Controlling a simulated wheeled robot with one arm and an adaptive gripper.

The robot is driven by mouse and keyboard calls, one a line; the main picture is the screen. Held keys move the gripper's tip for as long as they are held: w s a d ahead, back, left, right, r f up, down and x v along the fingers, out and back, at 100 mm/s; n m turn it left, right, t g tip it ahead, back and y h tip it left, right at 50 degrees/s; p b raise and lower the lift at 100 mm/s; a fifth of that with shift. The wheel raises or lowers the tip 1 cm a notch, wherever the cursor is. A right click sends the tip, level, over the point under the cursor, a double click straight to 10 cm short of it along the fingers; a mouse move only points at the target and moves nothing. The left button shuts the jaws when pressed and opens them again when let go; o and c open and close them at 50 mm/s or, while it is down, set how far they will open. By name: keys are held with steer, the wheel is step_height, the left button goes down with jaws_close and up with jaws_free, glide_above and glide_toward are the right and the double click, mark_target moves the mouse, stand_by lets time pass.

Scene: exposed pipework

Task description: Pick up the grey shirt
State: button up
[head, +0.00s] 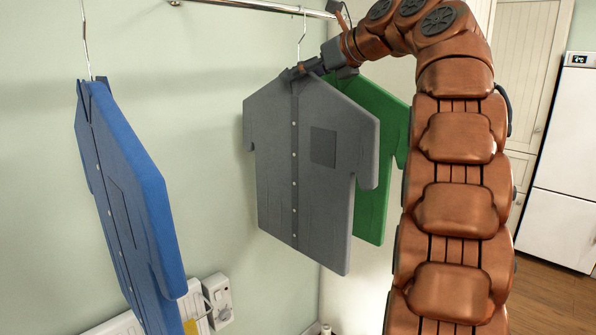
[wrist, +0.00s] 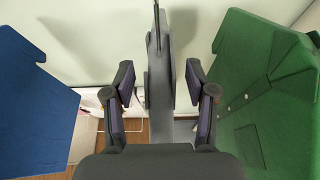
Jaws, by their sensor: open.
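The grey shirt (head: 276,170) hangs from a metal hanger hook on the rail, between a blue shirt (head: 130,200) on the left and a green shirt (head: 382,110) behind it on the right. My gripper (head: 305,68) is at the grey shirt's collar. In the wrist view my gripper (wrist: 157,85) is open, with one finger on each side of the grey shirt's upper edge (wrist: 159,60).
The metal rail (head: 260,7) runs along the top by the pale green wall. A white fixture (head: 216,300) is low on the wall behind the blue shirt. A white fridge (head: 562,165) stands at the far right. The gap between the blue and grey shirts is clear.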

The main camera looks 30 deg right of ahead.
steer(key=shift+x, duration=0.9)
jaws_close()
